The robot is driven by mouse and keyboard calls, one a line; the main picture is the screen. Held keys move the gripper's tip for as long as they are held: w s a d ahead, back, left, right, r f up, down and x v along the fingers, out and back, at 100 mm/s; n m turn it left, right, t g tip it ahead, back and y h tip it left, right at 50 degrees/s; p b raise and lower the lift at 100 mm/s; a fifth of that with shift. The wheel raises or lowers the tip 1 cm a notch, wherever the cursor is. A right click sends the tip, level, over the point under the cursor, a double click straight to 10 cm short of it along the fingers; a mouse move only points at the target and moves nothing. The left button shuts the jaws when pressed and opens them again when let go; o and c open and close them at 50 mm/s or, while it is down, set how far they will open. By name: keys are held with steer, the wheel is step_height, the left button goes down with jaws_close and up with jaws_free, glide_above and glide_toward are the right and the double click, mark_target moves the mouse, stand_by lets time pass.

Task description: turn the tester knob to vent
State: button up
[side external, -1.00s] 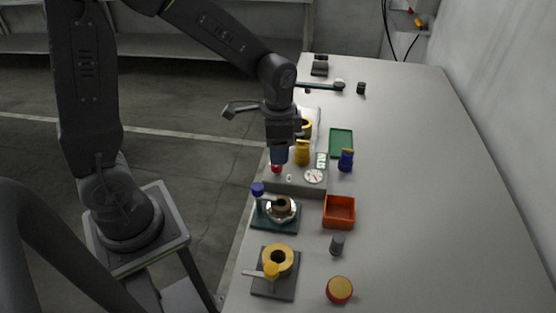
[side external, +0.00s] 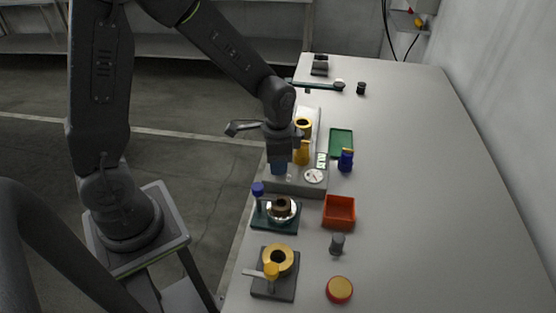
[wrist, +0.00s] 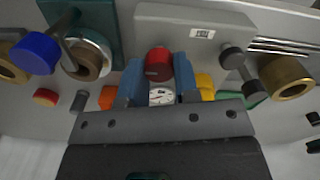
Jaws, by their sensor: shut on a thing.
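The tester is a grey box (side external: 297,190) on the bench, with a white dial gauge (side external: 314,176) on top. Its red knob (wrist: 158,62) shows in the wrist view between my two blue fingers. In the side view the knob is hidden behind my gripper (side external: 279,170), which points down at the tester's near left part. My gripper (wrist: 159,84) is shut on the red knob. The gauge also shows in the wrist view (wrist: 161,97), just beyond the fingers. The knob's setting cannot be read.
A yellow fitting (side external: 301,154) stands close to the right of my gripper. A teal stand with a blue-knobbed valve (side external: 258,189) is just nearer the camera. An orange tray (side external: 339,212) and a blue bottle (side external: 346,160) stand to the right. The bench's right side is clear.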

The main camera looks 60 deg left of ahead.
steer(key=c, duration=0.3)
steer(key=shift+n, duration=0.3)
steer(key=n, duration=0.8)
steer(key=shift+a, duration=0.1)
steer(key=n, duration=0.4)
steer(key=shift+n, duration=0.3)
steer(key=n, duration=0.4)
steer(key=shift+a+n, duration=0.1)
steer(key=shift+n, duration=0.2)
